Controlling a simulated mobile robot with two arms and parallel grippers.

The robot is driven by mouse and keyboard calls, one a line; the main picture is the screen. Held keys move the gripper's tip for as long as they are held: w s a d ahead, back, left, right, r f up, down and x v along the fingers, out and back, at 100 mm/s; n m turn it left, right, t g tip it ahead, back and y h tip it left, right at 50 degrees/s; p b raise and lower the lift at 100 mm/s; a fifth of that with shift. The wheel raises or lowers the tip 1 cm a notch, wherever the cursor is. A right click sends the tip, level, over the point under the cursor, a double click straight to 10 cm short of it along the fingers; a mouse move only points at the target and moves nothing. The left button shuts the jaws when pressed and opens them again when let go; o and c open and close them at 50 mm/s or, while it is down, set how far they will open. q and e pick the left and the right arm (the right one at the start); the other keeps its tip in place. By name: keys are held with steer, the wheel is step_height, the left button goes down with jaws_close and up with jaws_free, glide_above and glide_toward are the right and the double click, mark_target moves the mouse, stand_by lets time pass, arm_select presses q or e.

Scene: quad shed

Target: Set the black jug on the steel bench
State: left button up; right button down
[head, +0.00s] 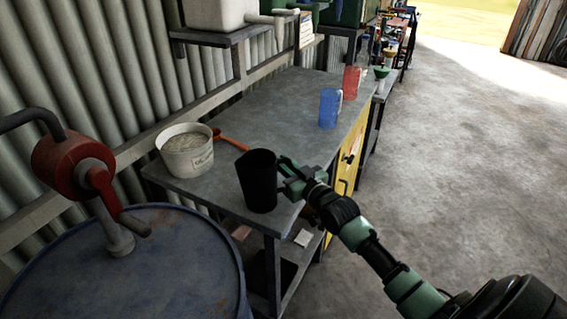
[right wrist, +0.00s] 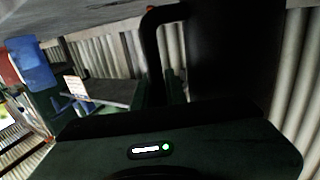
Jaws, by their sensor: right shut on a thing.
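The black jug (head: 257,184) is upright at the near front corner of the steel bench (head: 222,194) in the head view. I cannot tell whether its base touches the top or hangs just above it. My right gripper (head: 289,180) is at the jug's right side, shut on it. In the right wrist view the jug's dark body (right wrist: 228,50) fills the upper right, with its handle (right wrist: 152,60) between the fingers. My left gripper is not in view.
A white bucket (head: 188,158) and an orange-handled tool (head: 232,142) are on the bench, left of the jug. A blue jug (head: 329,108) and a red jug (head: 351,82) stand farther back. A blue drum (head: 150,265) with a red pump (head: 75,165) is at near left. The bench middle is clear.

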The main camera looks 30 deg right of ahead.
steer(key=c, duration=1.4)
jaws_free()
steer(key=shift+c, duration=0.2)
steer(key=s+b, duration=0.1)
steer(key=s, duration=1.1)
steer(key=shift+d+b, duration=0.25)
steer(key=shift+b, duration=0.1)
